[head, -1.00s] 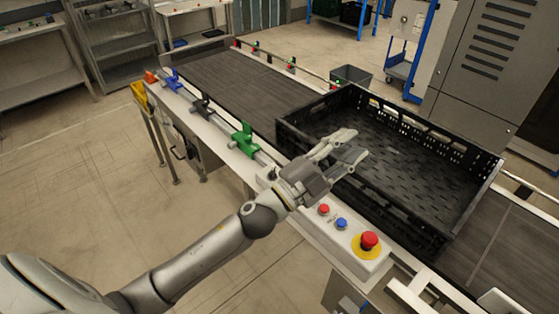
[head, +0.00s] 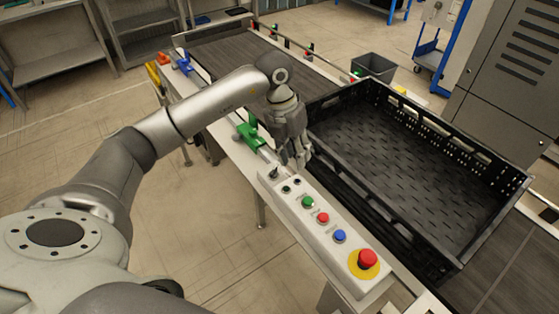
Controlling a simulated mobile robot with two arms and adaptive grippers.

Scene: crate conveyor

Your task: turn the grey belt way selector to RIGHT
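The control box (head: 328,226) is a pale panel on the near side of the conveyor. A small dark knob (head: 273,174) stands at its far end and looks like the grey belt way selector; its pointing direction is too small to read. My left gripper (head: 295,165) points down just beside and above that end, to the right of the knob. Its fingers look fairly close together, but I cannot tell whether they are open or shut. I see nothing held between them. My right gripper is not in view.
Green (head: 307,202), red (head: 323,218) and blue (head: 340,236) buttons and a red emergency stop (head: 367,258) line the box. A big black crate (head: 480,230) sits on the belt right of my gripper. A green bracket (head: 250,137) is behind the box on the rail.

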